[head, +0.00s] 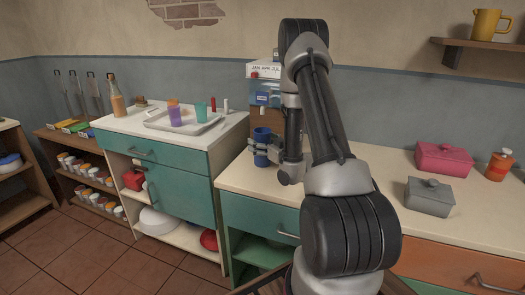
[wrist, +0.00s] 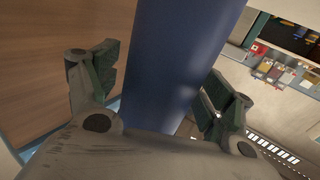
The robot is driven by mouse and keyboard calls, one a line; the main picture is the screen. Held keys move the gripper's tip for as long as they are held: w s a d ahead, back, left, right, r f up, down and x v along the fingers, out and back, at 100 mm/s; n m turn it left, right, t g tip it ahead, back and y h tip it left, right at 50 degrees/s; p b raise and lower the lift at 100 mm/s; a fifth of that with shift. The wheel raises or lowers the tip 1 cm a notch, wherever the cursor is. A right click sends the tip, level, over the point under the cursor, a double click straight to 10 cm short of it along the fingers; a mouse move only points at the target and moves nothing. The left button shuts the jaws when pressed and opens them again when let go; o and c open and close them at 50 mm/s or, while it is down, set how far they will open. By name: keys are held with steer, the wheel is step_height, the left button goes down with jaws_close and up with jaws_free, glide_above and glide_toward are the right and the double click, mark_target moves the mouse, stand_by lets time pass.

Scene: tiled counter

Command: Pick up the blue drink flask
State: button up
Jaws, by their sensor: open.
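The blue drink flask (head: 262,136) stands upright on the cream counter, in front of a dispenser-like machine. My gripper (head: 264,150) is at the flask, low on its body in the head view; my arm hides part of the area to the right. In the wrist view the flask (wrist: 178,60) fills the middle as a blue cylinder. The two fingers of my gripper (wrist: 165,90) are on either side of it, open.
The machine (head: 262,88) stands behind the flask. A white counter to the left bears a tray (head: 186,128) with cups. A pink box (head: 443,158), a grey box (head: 430,197) and an orange canister (head: 498,166) stand to the right. Bare counter (head: 240,178) lies in front of the flask.

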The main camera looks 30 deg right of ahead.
steer(key=shift+w, duration=0.1)
steer(key=c, duration=1.5)
steer(key=shift+r, duration=0.15)
